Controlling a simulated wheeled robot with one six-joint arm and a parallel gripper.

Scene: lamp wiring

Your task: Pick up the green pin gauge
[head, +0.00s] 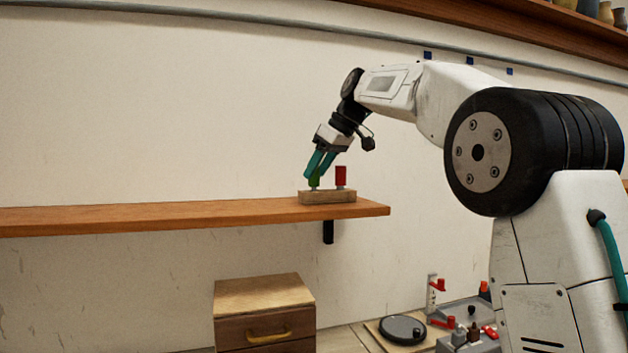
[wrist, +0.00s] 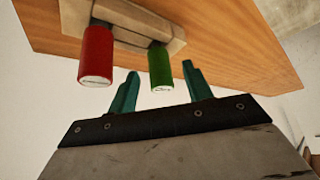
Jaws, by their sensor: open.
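The green pin gauge (wrist: 160,66) stands upright in a small wooden block (head: 327,197) on the wall shelf. In the head view the green gauge (head: 314,181) is partly hidden by my gripper's fingers. My gripper (head: 320,165) comes down from above at a tilt. In the wrist view its two teal fingers (wrist: 160,92) are apart, with the green gauge's end showing between and just beyond them. I cannot tell if a finger touches it. The red pin gauge (head: 341,176) stands in the same block beside the green one; it also shows in the wrist view (wrist: 96,55).
The wooden shelf (head: 150,217) runs along the wall and ends just right of the block. Below are a wooden drawer cabinet (head: 264,315) and a bench with a black round disc (head: 402,329) and several red-handled parts. The shelf left of the block is clear.

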